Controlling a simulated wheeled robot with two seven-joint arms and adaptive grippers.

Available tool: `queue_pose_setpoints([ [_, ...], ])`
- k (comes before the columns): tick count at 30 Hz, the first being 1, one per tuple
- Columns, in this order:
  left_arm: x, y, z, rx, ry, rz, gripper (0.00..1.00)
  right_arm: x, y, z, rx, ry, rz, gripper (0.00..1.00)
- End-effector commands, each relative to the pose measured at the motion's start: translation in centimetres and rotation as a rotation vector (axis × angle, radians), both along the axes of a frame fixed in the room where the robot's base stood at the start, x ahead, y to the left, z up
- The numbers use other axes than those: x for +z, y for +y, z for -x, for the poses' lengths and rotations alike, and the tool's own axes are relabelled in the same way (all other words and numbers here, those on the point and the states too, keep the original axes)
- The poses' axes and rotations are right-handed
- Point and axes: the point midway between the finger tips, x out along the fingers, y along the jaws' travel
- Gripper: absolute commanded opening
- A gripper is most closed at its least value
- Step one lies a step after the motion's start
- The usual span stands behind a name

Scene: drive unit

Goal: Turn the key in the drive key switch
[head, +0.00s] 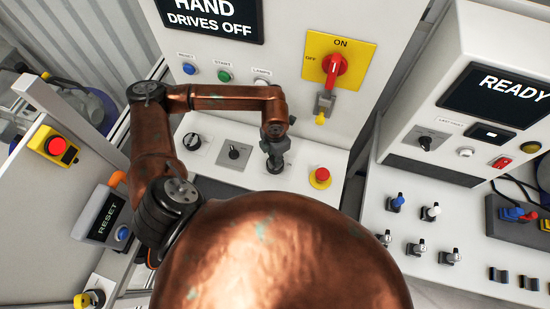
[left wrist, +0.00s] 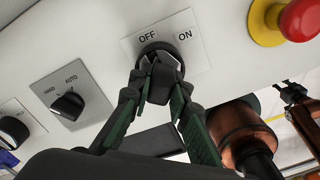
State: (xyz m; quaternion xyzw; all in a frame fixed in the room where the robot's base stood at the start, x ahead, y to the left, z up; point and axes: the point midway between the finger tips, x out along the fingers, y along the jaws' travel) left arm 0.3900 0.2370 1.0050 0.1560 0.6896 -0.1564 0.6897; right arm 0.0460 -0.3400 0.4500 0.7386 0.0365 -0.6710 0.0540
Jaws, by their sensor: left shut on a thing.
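The drive key switch (left wrist: 178,54) sits in the wrist view's upper middle, on a white plate marked OFF and ON. My left gripper (left wrist: 158,82) is shut on the dark key in it, with one finger on each side. My right gripper does not show.
A red emergency button (head: 322,175) stands right of my left gripper. Above is a red ON/OFF rotary handle (head: 335,66) on a yellow plate. A READY console (head: 500,95) stands at right.

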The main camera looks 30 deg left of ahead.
Motion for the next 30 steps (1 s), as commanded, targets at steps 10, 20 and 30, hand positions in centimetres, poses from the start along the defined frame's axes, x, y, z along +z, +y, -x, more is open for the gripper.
queue_pose_setpoints([
  [10, -0.02, 0.0, 0.02, 0.057, 0.001, 0.0, 0.0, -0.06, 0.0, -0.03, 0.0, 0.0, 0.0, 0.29],
  [20, -0.08, -0.01, 0.04, 0.39, 0.001, 0.0, 0.0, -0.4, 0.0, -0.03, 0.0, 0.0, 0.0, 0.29],
  [30, -0.01, -0.01, -0.02, 0.474, -0.001, 0.0, 0.0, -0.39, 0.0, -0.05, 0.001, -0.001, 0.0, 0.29],
])
